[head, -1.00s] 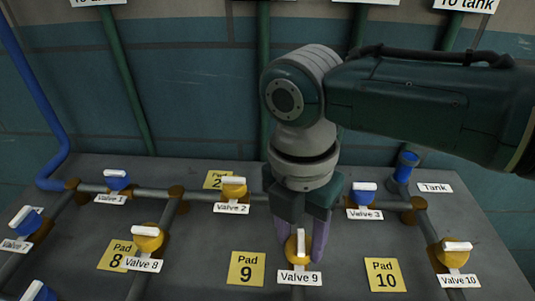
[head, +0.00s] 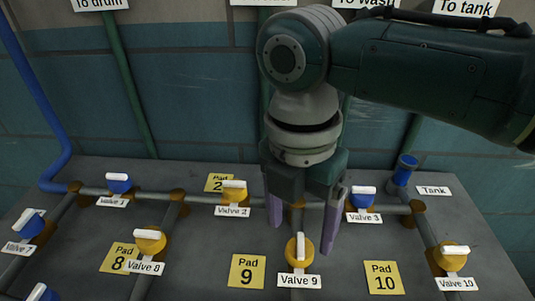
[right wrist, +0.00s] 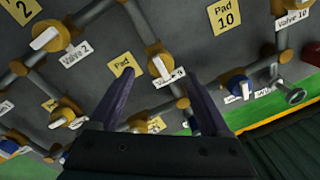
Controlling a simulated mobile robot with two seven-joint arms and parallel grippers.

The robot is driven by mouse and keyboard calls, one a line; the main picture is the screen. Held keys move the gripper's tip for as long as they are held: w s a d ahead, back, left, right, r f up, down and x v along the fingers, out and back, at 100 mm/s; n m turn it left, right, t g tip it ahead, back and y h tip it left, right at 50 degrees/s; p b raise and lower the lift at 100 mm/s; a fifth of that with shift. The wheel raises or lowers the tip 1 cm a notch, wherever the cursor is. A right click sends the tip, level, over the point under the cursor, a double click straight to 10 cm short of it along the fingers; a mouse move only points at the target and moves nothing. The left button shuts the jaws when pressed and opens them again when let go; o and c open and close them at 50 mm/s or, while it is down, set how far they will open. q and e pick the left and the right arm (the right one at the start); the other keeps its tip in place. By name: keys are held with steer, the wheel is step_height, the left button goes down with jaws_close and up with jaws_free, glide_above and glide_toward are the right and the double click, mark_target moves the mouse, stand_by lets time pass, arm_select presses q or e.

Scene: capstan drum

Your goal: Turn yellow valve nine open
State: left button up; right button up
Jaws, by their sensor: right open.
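Yellow valve nine (head: 299,255) stands on the grey bench behind its "Valve 9" label. Its white bar handle points away from me, in line with the pipe behind it. My right gripper (head: 303,236) hangs above and just behind the valve, fingers spread wide and empty. In the right wrist view, the valve (right wrist: 158,67) shows between and beyond the fingertips of the gripper (right wrist: 160,77), with a gap on both sides. My left gripper is in neither view.
Yellow valve 2 (head: 235,193) and blue valve 3 (head: 362,201) stand close behind, either side of my gripper. Yellow valve 8 (head: 150,240) is left, yellow valve 10 (head: 450,258) right. The flat pad 9 (head: 247,271) and pad 10 (head: 383,277) signs leave free room beside valve nine.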

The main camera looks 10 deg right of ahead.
mark_target(294, 244)
step_height(294, 244, up, 6)
steer(key=shift+w+a, duration=0.15)
steer(key=shift+w, duration=0.05)
